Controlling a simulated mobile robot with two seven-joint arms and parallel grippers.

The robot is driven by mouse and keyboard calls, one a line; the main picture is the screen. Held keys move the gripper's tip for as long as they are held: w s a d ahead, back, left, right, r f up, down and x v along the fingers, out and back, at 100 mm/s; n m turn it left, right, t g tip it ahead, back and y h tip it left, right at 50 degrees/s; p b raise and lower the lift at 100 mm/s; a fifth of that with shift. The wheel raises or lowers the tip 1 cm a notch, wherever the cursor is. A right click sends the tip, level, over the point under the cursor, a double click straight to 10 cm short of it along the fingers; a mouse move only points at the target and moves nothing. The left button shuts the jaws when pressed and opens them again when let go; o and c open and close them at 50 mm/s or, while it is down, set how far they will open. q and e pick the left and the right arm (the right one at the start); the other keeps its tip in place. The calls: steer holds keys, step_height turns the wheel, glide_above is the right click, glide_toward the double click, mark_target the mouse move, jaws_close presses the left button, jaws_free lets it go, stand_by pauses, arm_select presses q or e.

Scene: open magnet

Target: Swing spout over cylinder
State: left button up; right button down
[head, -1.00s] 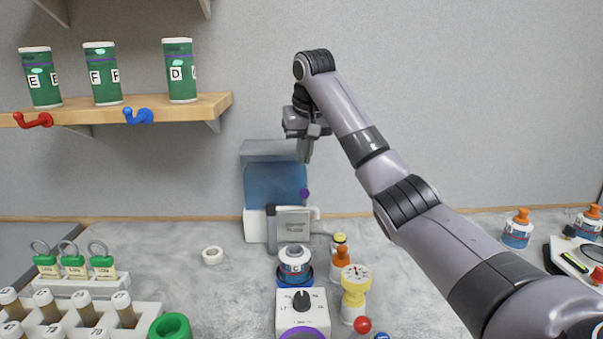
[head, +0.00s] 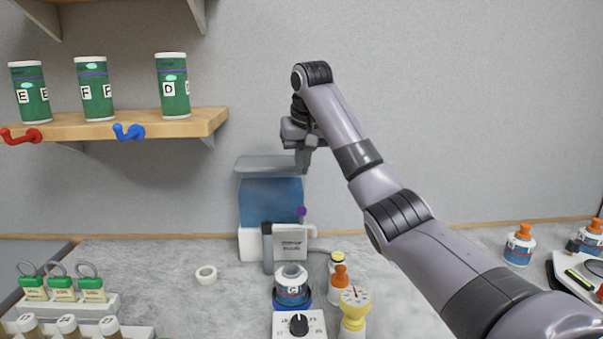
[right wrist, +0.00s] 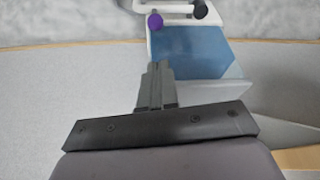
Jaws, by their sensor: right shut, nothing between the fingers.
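The dispenser has a blue tank (head: 271,200) and a white base (head: 251,244) at the back middle of the counter. A purple knob (head: 301,211) shows at the tank's right front; in the right wrist view the knob (right wrist: 155,21) is beside a white bar (right wrist: 178,8), perhaps the spout. A dark grey upright post (head: 267,248) stands at the dispenser's front; I cannot tell whether it is the cylinder. My right gripper (head: 303,170) is shut and empty, pointing down beside the tank's upper right, above the purple knob and apart from it. My left gripper is out of view.
A shelf (head: 160,125) holds green canisters.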

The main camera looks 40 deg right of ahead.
mark_target(299, 196)
steer(key=shift+x, duration=1.1)
steer(key=x, duration=0.7)
steer(key=shift+f, duration=0.3)
steer(key=shift+a, duration=0.1)
